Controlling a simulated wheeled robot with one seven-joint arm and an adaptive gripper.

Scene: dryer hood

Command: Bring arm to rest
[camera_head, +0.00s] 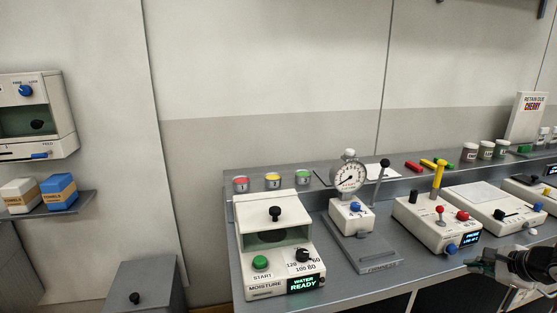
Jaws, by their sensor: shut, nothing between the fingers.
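My gripper (484,266) shows at the lower right of the head view, dark and partly cut off by the frame edge. It is shut and holds nothing. It is in front of the bench's front edge, near the white device with a red knob and a yellow handle (438,218). From this angle I cannot tell how far it is from the bench. The rest of my arm is mostly out of the picture.
A grey bench (357,287) carries a moisture device (272,246) reading "WATER READY", a dial gauge stand (350,200) and more devices. Small jars stand behind. A wall shelf (70,205) holds two boxes at left. A grey bin (147,285) stands left of the bench.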

